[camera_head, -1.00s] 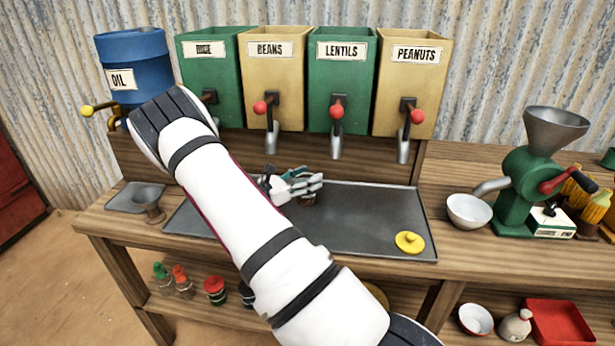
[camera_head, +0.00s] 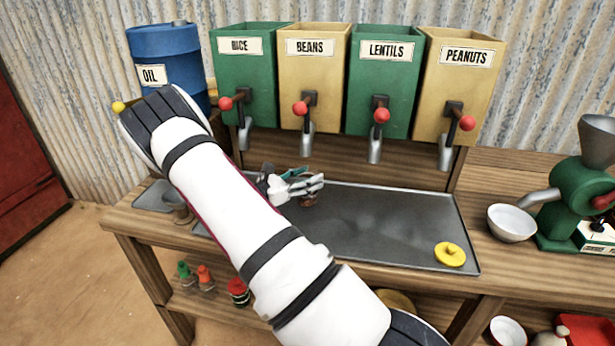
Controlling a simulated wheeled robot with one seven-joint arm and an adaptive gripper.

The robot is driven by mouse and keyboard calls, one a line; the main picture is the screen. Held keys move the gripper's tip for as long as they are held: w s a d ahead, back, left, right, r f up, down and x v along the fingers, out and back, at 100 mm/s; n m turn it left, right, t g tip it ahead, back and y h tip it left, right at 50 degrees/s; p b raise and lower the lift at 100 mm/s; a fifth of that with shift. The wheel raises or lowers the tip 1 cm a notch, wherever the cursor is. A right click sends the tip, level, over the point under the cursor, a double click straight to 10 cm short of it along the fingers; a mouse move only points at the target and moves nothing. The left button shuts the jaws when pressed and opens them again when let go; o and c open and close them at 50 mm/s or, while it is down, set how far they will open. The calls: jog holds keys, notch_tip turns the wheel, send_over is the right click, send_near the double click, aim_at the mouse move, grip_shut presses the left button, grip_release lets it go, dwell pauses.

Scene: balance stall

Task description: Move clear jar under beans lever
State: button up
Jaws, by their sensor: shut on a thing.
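The beans bin (camera_head: 313,75) is yellow, second from left, with a red-knobbed lever (camera_head: 301,109) and a metal spout (camera_head: 307,145). My gripper (camera_head: 305,191) is over the left part of the metal tray, below the beans spout and about in line with it in the picture. It is shut on the clear jar (camera_head: 309,200), of which only a small brownish patch shows between the fingers. The rest of the jar is hidden, so I cannot tell its contents or whether it touches the tray.
The rice (camera_head: 243,80), lentils (camera_head: 383,85) and peanuts (camera_head: 460,85) bins flank the beans bin. A white bowl (camera_head: 511,223) and a green grinder (camera_head: 565,205) stand right.

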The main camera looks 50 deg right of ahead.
jog(key=shift+w+a, duration=0.1)
jog(key=shift+w, duration=0.1)
jog(key=o, duration=1.4)
jog(key=shift+o, duration=0.2)
jog(key=v, duration=1.2)
